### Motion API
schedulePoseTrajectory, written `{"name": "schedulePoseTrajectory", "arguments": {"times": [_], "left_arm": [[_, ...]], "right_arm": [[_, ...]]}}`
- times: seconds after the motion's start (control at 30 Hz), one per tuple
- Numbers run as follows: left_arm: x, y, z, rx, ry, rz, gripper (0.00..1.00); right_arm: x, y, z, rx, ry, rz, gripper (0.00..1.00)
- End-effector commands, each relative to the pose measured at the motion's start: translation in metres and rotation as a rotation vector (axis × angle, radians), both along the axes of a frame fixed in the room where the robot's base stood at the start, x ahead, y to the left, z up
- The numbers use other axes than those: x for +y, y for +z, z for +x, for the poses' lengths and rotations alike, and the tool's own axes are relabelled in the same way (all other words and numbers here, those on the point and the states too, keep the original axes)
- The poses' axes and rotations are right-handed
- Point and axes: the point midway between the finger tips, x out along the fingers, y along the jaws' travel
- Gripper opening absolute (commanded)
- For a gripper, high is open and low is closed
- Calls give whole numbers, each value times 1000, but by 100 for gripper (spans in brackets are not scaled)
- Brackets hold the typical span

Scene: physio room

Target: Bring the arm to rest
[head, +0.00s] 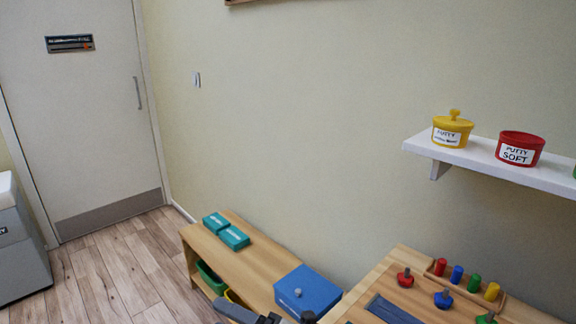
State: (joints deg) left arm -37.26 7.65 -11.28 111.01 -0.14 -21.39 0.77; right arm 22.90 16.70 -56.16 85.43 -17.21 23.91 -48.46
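Dark grey parts of my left arm and gripper (268,319) show at the bottom edge, in front of the low wooden bench. Most of the arm and the fingertips are cut off by the frame, so I cannot tell whether this gripper is open or shut. A blue box with a grey knob (308,291) sits on the bench just behind it. I cannot tell whether they touch. My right gripper is not in view.
Two teal boxes (233,238) lie on the bench (250,262), with bins below. At right, a wooden table (408,264) holds coloured pegs and knobs. Above it, a white shelf (470,158) carries yellow (452,128) and red (520,148) putty tubs.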

Motion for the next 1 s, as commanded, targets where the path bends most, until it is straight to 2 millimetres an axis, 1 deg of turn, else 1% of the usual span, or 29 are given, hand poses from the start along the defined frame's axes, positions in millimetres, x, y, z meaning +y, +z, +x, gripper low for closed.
{"name": "schedulePoseTrajectory", "arguments": {"times": [0.03, 0.07, 0.1, 0.17, 0.2, 0.27, 0.3, 0.37, 0.4, 0.5, 0.53, 0.6, 0.7, 0.8, 1.0], "left_arm": [[0, 0, 0, 0, 0, 0, 0], [0, 0, 0, 0, 0, 0, 0], [0, 0, 0, 0, 0, 0, 0], [0, 0, 0, -1, 0, 0, 0], [0, 0, 0, -1, 0, 0, 0], [0, 0, 0, -1, 0, 0, 0], [0, 0, 0, -1, -1, -1, 0], [0, 1, 0, -2, -1, -1, 0], [0, 1, 0, -2, -1, -1, 0], [-1, 1, 1, -2, -1, -1, 0], [-1, 1, 1, -3, -1, -1, 0], [-1, 1, 1, -3, -1, -1, 0], [-1, 1, 1, -3, -1, -1, 0], [-1, 1, 1, -4, -1, -2, 0], [-1, 1, 1, -4, -1, -2, 0]], "right_arm": [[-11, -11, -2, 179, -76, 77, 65], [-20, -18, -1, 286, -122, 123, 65], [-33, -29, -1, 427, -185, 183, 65], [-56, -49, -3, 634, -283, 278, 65], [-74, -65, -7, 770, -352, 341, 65], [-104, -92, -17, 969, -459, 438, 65], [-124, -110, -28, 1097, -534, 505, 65], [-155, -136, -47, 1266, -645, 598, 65], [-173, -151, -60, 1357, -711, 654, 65], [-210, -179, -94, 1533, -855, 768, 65], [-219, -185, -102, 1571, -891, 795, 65], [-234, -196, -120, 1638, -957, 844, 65], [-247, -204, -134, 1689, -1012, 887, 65], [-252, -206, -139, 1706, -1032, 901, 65], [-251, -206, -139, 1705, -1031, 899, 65]]}}
